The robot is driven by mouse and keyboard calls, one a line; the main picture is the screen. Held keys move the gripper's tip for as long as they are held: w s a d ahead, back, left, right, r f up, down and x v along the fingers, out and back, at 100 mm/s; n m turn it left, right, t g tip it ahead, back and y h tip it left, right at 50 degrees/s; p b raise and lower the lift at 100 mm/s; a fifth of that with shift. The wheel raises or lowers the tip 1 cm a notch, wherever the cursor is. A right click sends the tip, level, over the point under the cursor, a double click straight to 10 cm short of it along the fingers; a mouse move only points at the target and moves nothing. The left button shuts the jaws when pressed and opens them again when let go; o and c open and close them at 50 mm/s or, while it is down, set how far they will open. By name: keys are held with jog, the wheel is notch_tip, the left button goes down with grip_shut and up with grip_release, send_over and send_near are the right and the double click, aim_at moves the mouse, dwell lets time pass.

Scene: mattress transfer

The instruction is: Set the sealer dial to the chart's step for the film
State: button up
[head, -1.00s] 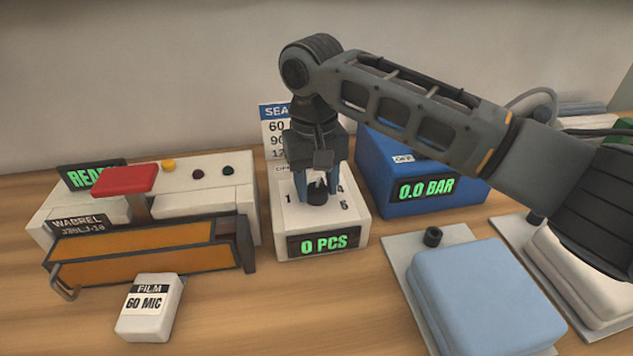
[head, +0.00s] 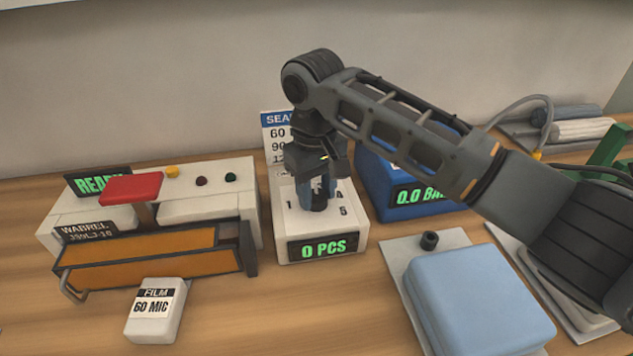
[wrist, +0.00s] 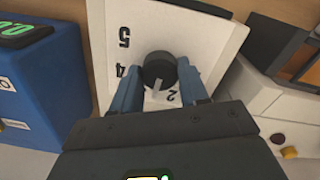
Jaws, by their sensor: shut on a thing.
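The sealer dial (wrist: 158,70) is a dark round knob on the white sealer box (head: 290,225). My gripper (head: 320,190) reaches down from above and is shut on the dial, a blue finger on each side in the wrist view (wrist: 160,86). The dial's pale pointer line points toward the gripper body, between the printed 4 and 2; the mark there is hidden. The box's screen (head: 323,247) reads 0 PCS. The chart (head: 277,134) behind shows 60, 90 and 12-; its step column is hidden by my arm. The white film box (head: 154,310) reads FILM 60 MIC.
Left stands the white sealing press (head: 200,190) with a red pad (head: 130,188), READY screen and orange tray (head: 150,262). A blue pump box (head: 400,202) reading 0.0 BAR is on the right. A light blue mattress (head: 480,300) lies front right. Bare wood lies in front of the dial box.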

aim_at(317, 195)
jog(key=n+p, duration=0.2)
jog(key=n, duration=0.1)
jog(key=shift+r+n, duration=0.1)
jog(key=shift+n, duration=0.2)
jog(key=shift+n+p, duration=0.6)
jog(key=shift+n, duration=1)
jog(key=o, duration=1.1)
jog(key=shift+c, duration=0.2)
jog(key=shift+s+r+b, duration=0.1)
jog(key=shift+r+b, duration=0.3)
jog(key=shift+r, duration=3.4)
